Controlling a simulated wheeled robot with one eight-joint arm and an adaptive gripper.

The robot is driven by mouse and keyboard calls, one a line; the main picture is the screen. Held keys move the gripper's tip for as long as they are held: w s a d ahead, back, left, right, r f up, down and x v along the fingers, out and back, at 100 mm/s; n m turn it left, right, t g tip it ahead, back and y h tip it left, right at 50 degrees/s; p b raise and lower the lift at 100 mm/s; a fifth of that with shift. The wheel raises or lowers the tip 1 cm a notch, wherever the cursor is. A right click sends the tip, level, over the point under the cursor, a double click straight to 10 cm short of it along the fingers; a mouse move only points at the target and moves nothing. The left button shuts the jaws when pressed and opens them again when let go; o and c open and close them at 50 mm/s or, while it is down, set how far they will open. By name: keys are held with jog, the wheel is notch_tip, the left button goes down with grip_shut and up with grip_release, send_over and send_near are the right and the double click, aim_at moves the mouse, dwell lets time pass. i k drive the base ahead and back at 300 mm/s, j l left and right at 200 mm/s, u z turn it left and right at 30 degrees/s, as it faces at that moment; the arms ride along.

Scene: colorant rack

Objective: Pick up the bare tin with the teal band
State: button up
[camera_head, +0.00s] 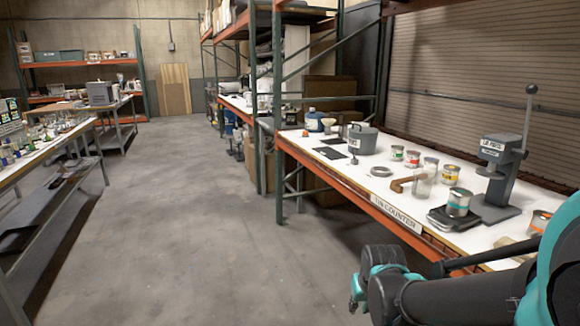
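Several small tins stand on the white top of the tin counter (345,170). One tin (459,202) sits on a dark scale (452,219) beside the press, with a coloured band that looks partly teal or green and partly orange. Behind it stand a tin with green and red (397,153), one with red (412,159), one with yellow (430,166) and one with yellow-orange (450,174). At this size I cannot tell which is the bare tin with the teal band. My dark and teal arm fills the lower right, in front of the counter. My gripper's fingers do not show.
A grey lever press (497,180) stands on the counter, with an orange-banded tin (540,221) at its right. A clear jar (422,186), a wooden-handled tool (402,183) and a grey pot (362,139) are also there. A green rack post (279,130) rises at the counter's left.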

aim_at(457, 205)
jog(key=z, duration=0.9)
